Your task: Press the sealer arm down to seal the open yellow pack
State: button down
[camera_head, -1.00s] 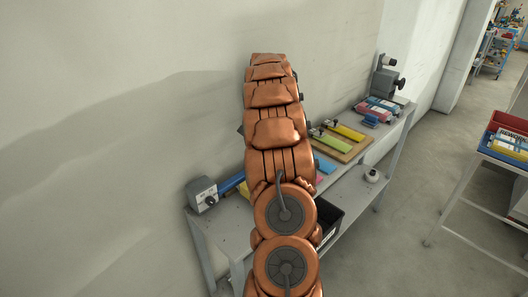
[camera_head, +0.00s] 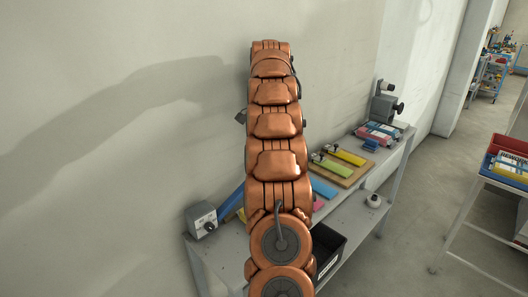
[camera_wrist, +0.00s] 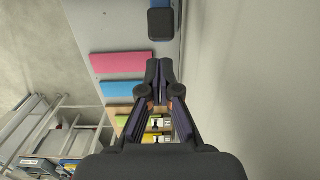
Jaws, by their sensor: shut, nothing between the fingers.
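A blue bar, likely the sealer arm (camera_head: 231,201), slants up from beside a grey box with a dial (camera_head: 202,219) at the near left end of the bench. My arm hides its far part. A sliver of yellow (camera_head: 241,212) shows beside it; I cannot tell whether this is the open pack. In the wrist view, my gripper (camera_wrist: 158,72) is shut and empty, above the bench edge near the wall. A dark block (camera_wrist: 160,22) with blue at its end lies ahead of the fingertips, apart from them.
A pink pack (camera_wrist: 122,62) and a blue pack (camera_wrist: 118,89) lie left of my fingers. Green and yellow packs (camera_head: 345,157) lie on a wooden board (camera_head: 348,174). A grey machine (camera_head: 384,105) stands at the far end. The wall is close alongside the bench.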

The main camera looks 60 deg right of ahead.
jog(key=shift+r, duration=0.6)
jog(key=shift+s+d, duration=0.1)
jog(key=shift+s, duration=0.05)
